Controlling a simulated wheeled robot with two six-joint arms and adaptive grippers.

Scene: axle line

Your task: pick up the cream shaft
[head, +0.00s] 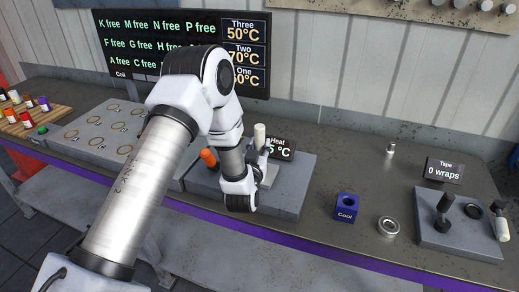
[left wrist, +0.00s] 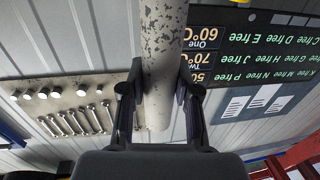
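The cream shaft (head: 260,134) stands upright at the grey heater block (head: 290,200), its top showing above my left gripper (head: 264,153) in the head view. In the left wrist view the shaft (left wrist: 163,40) is cream with grey specks and runs between the two fingers of my left gripper (left wrist: 160,75). The finger pads lie against both sides of the shaft, and its free end shows past them. The shaft's lower part is hidden by my gripper and arm in the head view. My right gripper is not in view.
An orange cylinder (head: 208,157) stands close left of my gripper. The Heat display (head: 281,148) is just behind it. A blue Cool block (head: 346,208), a bearing ring (head: 388,226) and a grey fixture (head: 460,237) are to the right. The bench between is clear.

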